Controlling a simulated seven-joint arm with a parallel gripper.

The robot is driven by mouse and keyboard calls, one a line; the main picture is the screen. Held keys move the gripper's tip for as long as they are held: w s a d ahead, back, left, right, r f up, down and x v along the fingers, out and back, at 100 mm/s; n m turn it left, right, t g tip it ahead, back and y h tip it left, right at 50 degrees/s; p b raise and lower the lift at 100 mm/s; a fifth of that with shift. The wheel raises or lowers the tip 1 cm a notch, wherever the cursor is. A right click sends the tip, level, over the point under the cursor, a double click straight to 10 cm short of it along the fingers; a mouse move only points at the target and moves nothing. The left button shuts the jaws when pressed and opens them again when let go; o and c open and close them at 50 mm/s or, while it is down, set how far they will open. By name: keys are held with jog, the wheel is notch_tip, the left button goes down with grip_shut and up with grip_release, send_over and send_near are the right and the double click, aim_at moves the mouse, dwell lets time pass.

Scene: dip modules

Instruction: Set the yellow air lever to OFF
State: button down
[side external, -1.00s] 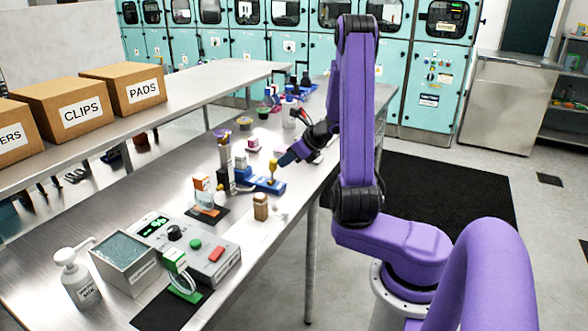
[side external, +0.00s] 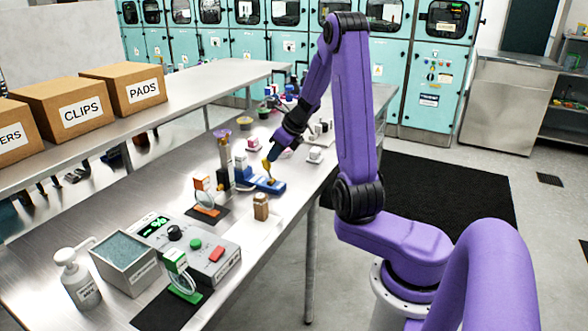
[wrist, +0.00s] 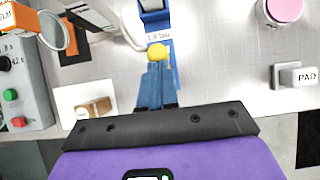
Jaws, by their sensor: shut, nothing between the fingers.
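The yellow air lever (side external: 267,168) stands on a blue base (side external: 270,187) on the steel table, in the middle of the side view. It tilts a little in the side view. In the wrist view its round yellow knob (wrist: 157,52) is just beyond my fingertips. My gripper (side external: 271,156) is shut and empty, with its blue fingers at the lever's top; they look to be touching or very close, I cannot tell which.
An orange clip stand (side external: 204,193) is to the left. A grey control box (side external: 213,262) with buttons is nearer the camera. A white PAD block (wrist: 296,77) lies right of the lever.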

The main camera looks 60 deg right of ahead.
jog(key=shift+w+r, duration=0.1)
jog(key=shift+r, duration=0.8)
jog(key=s+f+v, duration=0.1)
jog(key=v, duration=1.2)
jog(key=shift+s, duration=0.3)
